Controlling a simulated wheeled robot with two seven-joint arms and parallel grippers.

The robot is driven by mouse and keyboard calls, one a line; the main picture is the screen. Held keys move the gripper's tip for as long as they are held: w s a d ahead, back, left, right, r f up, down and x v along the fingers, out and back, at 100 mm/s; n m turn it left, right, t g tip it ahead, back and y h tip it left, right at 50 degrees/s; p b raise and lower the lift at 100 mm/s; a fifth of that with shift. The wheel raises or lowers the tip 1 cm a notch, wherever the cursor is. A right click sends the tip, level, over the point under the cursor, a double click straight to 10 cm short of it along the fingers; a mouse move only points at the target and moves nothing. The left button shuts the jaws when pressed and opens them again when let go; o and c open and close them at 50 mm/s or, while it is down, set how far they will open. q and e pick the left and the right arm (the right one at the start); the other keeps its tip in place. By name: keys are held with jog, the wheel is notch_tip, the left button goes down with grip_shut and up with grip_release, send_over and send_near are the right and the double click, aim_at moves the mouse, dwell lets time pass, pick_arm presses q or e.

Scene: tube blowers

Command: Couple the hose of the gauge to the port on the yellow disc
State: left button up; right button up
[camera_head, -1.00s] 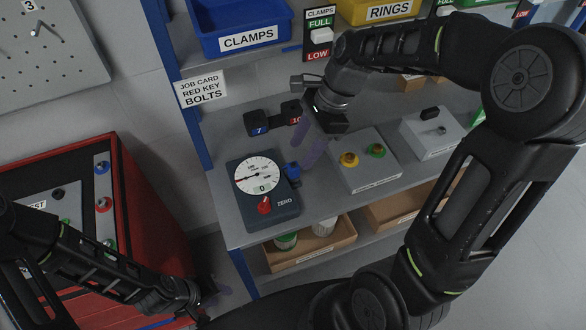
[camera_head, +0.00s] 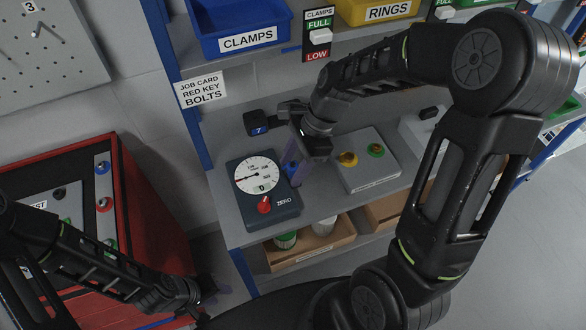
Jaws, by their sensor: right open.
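The gauge (camera_head: 257,174) has a white dial on a dark box with a red knob and the word ZERO. It sits on the grey shelf. A blue hose end (camera_head: 289,168) stands at the box's right side, partly hidden by my right gripper.
A red cabinet (camera_head: 150,215) is at the left. Blue (camera_head: 238,27) and yellow (camera_head: 375,10) bins are on the upper shelf. A cardboard tray (camera_head: 310,252) lies below. My right arm covers much of the right side.

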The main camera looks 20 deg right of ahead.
jog(key=shift+c, duration=0.2)
dwell(0.3)
grip_shut()
dwell(0.3)
